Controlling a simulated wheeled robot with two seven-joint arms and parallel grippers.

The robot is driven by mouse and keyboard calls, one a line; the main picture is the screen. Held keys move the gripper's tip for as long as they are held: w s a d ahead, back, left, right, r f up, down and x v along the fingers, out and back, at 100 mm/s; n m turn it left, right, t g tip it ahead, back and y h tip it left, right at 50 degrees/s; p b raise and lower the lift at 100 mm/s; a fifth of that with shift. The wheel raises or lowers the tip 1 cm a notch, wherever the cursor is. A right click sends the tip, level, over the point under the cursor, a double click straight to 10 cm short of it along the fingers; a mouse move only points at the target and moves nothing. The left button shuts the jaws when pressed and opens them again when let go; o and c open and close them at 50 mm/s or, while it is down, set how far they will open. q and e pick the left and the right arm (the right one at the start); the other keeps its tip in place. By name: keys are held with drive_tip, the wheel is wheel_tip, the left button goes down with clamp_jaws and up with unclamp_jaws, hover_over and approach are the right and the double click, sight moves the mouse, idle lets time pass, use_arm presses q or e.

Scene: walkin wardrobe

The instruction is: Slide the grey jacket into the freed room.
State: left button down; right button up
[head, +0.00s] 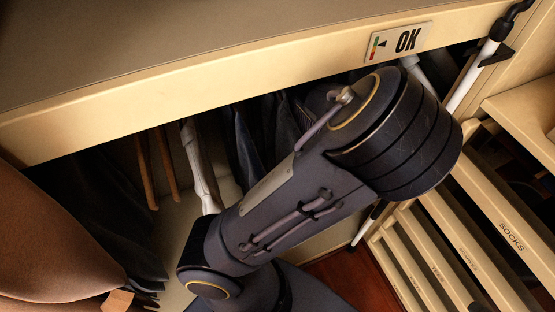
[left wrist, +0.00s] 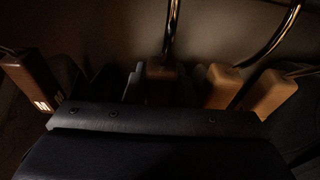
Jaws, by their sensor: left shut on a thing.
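Dark garments hang under the shelf in the head view, a black-grey group (head: 95,225) at the left and a dark blue one (head: 240,150) near the middle. I cannot tell for sure which is the grey jacket; my arm covers part of the row. A pale gap with bare hangers (head: 147,172) lies between the two groups. In the left wrist view a dark brown hanger end (left wrist: 160,82) with a metal hook is in the middle, with grey cloth (left wrist: 134,85) beside it. My left gripper's dark housing (left wrist: 150,122) fills the bottom; its fingertips are hidden. My right gripper is not in view.
The shelf front (head: 250,95) with an OK sign (head: 398,42) runs above the clothes. Slatted drawers (head: 480,235) stand at the right, with a white pole (head: 473,75) above. A tan rounded form (head: 50,250) fills the lower left. Light wooden hanger ends (left wrist: 222,87) crowd the wrist view's right.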

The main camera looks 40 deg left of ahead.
use_arm(q)
drive_tip(key=shift+s+a+b, duration=0.25)
drive_tip(key=shift+s+a, duration=0.1)
drive_tip(key=shift+s, duration=0.35)
drive_tip(key=shift+s+a+b, duration=0.3)
drive_tip(key=shift+s+a, duration=0.1)
drive_tip(key=shift+s, duration=0.25)
drive_tip(key=shift+s+a+b, duration=0.25)
drive_tip(key=shift+s+a, duration=0.1)
drive_tip(key=shift+s, duration=0.35)
drive_tip(key=c, duration=1.1)
unclamp_jaws()
drive_tip(key=shift+d, duration=0.1)
